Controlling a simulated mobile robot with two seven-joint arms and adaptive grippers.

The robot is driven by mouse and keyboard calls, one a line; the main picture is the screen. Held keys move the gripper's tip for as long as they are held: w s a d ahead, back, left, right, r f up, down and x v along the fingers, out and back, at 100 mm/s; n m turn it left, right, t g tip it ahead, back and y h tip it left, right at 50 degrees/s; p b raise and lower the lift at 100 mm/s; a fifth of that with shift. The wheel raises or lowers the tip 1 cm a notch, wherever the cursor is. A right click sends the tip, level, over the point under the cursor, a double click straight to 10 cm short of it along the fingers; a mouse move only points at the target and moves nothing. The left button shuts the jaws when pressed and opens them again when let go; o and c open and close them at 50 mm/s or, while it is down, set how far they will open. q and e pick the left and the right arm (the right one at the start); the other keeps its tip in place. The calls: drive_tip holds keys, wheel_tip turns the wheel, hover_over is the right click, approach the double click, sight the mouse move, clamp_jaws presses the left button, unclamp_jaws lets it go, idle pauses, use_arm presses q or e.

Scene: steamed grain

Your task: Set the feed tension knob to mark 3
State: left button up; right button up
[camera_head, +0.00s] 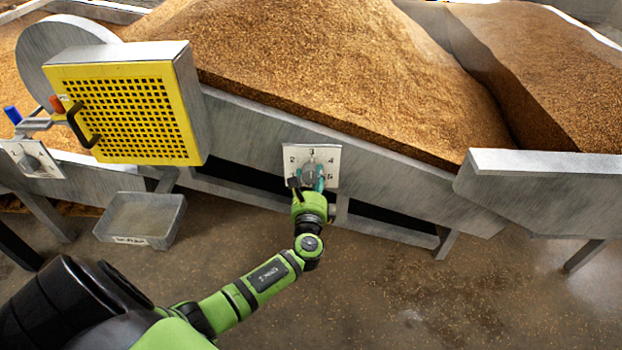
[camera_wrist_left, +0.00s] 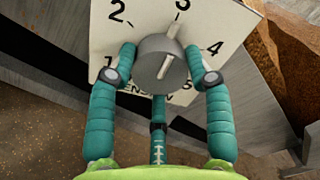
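The feed tension knob (camera_wrist_left: 155,65) is a grey round knob on a white dial plate (camera_head: 296,153) with black numbers. A pale line on its face slants up toward the 3 at the top of the dial in the left wrist view. My left gripper (camera_head: 307,186) is at the plate, its teal fingers on either side of the knob. In the left wrist view, the fingertips (camera_wrist_left: 162,52) lie against the knob's left and right sides, and a third finger is below it. The 1 and 5 are partly hidden by fingers. My right gripper is not in view.
A yellow perforated guard (camera_head: 130,115) with a black handle stands to the left. A grey tray (camera_head: 142,216) is below it. Another plate with a knob (camera_head: 33,160) is at far left. Grain (camera_head: 330,70) fills the sloped bins. The floor at right is open.

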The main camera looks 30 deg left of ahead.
use_arm(q)
drive_tip(key=o, duration=0.3)
drive_tip(key=shift+r, duration=0.1)
drive_tip(key=shift+s+d, duration=0.25)
drive_tip(key=shift+s, duration=0.05)
drive_tip(key=v, duration=1.1)
drive_tip(key=shift+d, duration=0.1)
